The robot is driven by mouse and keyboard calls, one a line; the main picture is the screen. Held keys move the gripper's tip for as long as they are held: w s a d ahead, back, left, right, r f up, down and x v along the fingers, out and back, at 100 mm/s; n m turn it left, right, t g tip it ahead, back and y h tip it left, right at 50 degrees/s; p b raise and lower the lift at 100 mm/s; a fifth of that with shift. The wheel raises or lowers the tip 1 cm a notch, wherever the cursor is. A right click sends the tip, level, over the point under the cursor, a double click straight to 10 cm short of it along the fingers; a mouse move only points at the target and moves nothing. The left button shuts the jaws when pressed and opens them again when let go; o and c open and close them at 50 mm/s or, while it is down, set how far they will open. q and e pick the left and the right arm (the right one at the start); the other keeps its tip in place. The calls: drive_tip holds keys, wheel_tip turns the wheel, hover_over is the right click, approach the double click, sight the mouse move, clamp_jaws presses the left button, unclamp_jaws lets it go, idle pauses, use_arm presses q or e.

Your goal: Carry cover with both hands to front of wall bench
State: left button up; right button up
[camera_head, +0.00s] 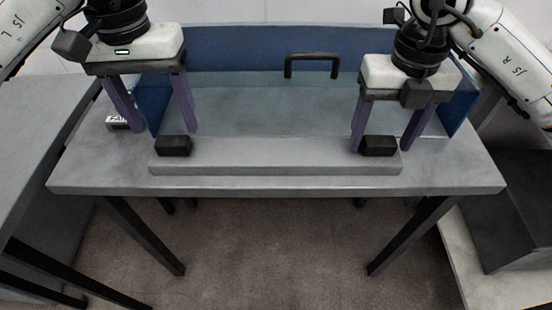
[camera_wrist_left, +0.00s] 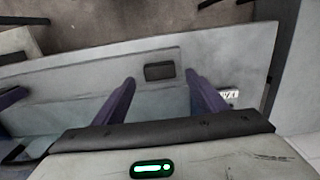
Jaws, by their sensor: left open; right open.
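A long pale-grey slab (camera_head: 275,155) lies along the front of the grey bench (camera_head: 450,183), with a black block at each end; it seems to be the cover. My left gripper (camera_head: 165,130) is open and empty, its purple fingers spread above the left black block (camera_head: 173,146). In the left wrist view that block (camera_wrist_left: 159,71) shows between the fingertips (camera_wrist_left: 160,78), with a gap on both sides. My right gripper (camera_head: 382,148) is open, its fingers on either side of the right black block (camera_head: 379,146). I cannot tell whether either gripper touches the slab.
Blue panels (camera_head: 240,42) stand at the back and sides of the bench, with a clear sheet and a black handle (camera_head: 312,57) between them. A small labelled object (camera_head: 118,123) lies at left. Another grey table (camera_head: 35,125) stands at left. The floor (camera_head: 270,250) in front is clear.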

use_arm(q)
wheel_tip(320, 180, up, 8)
drive_tip(key=shift+f, duration=0.25)
use_arm(e)
wheel_tip(320, 180, up, 12)
idle(0.4)
idle(0.5)
